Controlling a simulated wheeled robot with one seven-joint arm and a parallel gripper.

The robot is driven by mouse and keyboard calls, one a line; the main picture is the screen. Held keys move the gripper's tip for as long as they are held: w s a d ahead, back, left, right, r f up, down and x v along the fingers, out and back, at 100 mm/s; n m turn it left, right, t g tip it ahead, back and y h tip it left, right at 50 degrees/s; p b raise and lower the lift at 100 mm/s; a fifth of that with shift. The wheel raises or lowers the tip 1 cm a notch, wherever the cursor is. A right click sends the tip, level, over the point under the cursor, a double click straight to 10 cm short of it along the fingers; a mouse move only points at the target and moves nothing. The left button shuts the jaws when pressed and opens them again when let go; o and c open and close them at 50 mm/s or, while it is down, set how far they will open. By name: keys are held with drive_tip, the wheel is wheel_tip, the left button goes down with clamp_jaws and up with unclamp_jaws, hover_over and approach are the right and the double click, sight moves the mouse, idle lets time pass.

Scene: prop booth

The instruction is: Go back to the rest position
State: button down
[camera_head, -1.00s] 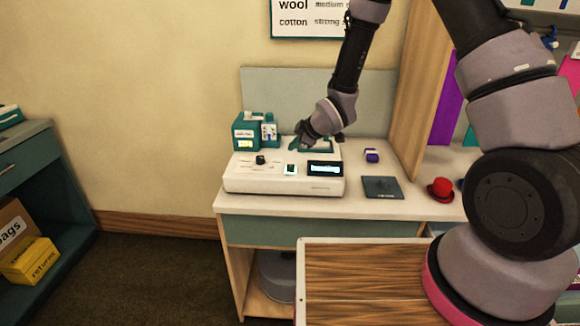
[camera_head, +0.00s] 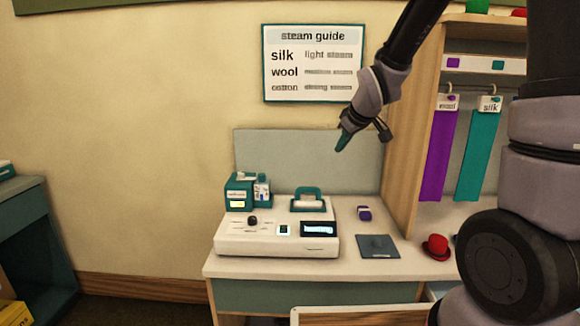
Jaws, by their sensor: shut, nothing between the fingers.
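My gripper (camera_head: 362,140) is in the air above the right part of the counter, in front of the grey back panel and below the steam guide. Its teal fingertips point down and to the left. It is shut and empty, apart from everything on the counter. Below it, a white machine (camera_head: 262,241) with a knob, a lit button and a dark display stands on the counter. A teal-handled tool (camera_head: 308,201) rests on the machine's right rear part.
A teal box (camera_head: 239,194) stands behind the machine. A purple block (camera_head: 364,213), a dark flat pad (camera_head: 377,246) and a red hat (camera_head: 436,247) sit to the right on the counter (camera_head: 225,265). Purple (camera_head: 441,155) and teal (camera_head: 478,155) cloths hang at the right. The wall area at left is clear.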

drive_tip(key=s+d+r+m, duration=0.5)
drive_tip(key=s+r+m, duration=0.1)
drive_tip(key=s, duration=0.6)
drive_tip(key=s+d+r+m, duration=0.5)
drive_tip(key=s+r, duration=0.3)
drive_tip(key=s, duration=0.4)
drive_tip(key=shift+d+r+m+g, duration=0.15)
drive_tip(key=shift+m+g, duration=0.15)
drive_tip(key=shift+m, duration=0.2)
